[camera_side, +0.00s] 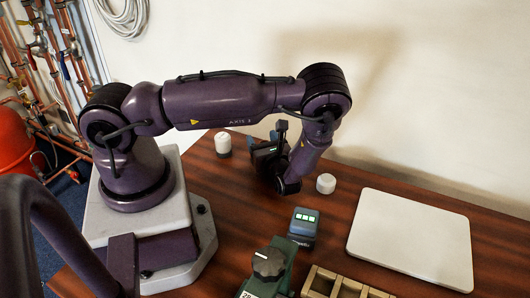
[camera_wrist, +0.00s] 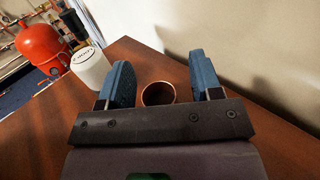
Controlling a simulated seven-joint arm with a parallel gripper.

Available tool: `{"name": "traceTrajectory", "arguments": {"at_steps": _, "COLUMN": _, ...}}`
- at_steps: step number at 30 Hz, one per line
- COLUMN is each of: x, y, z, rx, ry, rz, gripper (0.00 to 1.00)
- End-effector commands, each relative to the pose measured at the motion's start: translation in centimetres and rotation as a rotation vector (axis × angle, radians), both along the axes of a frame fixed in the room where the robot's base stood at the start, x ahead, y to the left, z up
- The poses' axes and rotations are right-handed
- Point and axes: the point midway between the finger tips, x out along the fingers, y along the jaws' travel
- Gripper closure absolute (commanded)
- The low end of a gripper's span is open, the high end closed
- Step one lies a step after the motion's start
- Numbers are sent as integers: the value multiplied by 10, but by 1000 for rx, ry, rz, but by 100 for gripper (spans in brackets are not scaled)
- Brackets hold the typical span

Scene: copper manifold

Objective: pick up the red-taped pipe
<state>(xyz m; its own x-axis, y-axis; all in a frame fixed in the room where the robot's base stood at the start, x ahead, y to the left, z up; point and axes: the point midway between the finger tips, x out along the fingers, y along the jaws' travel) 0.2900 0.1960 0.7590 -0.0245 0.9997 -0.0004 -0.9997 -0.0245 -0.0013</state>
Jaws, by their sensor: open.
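My gripper (camera_wrist: 160,62) is open, its two blue fingers spread apart in the wrist view. A round copper pipe end (camera_wrist: 158,94) shows between the fingers, with an open rim; its lower part is hidden behind the gripper body. No red tape is visible on it, so I cannot tell whether it is the red-taped pipe. No contact between fingers and copper is evident. In the side view my gripper (camera_side: 263,141) is over the back of the table, largely hidden by the wrist, and no pipe can be made out there.
A white canister (camera_side: 223,144) stands at the back, also in the wrist view (camera_wrist: 90,67). A white cylinder (camera_side: 326,184), a box with green lights (camera_side: 304,224), a green device with a knob (camera_side: 268,264), a wooden rack (camera_side: 342,287) and a pale board (camera_side: 410,238) occupy the table.

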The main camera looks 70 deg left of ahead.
Motion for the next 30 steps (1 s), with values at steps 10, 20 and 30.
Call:
{"name": "traceTrajectory", "arguments": {"at_steps": 10, "x": 0, "y": 0, "z": 0, "rx": 0, "ry": 1, "rz": 0, "gripper": 94}}
{"name": "traceTrajectory", "arguments": {"at_steps": 20, "x": 0, "y": 0, "z": 2, "rx": 1, "ry": 0, "rz": 0, "gripper": 95}}
{"name": "traceTrajectory", "arguments": {"at_steps": 30, "x": -10, "y": -8, "z": 47, "rx": 0, "ry": 1, "rz": -3, "gripper": 95}}
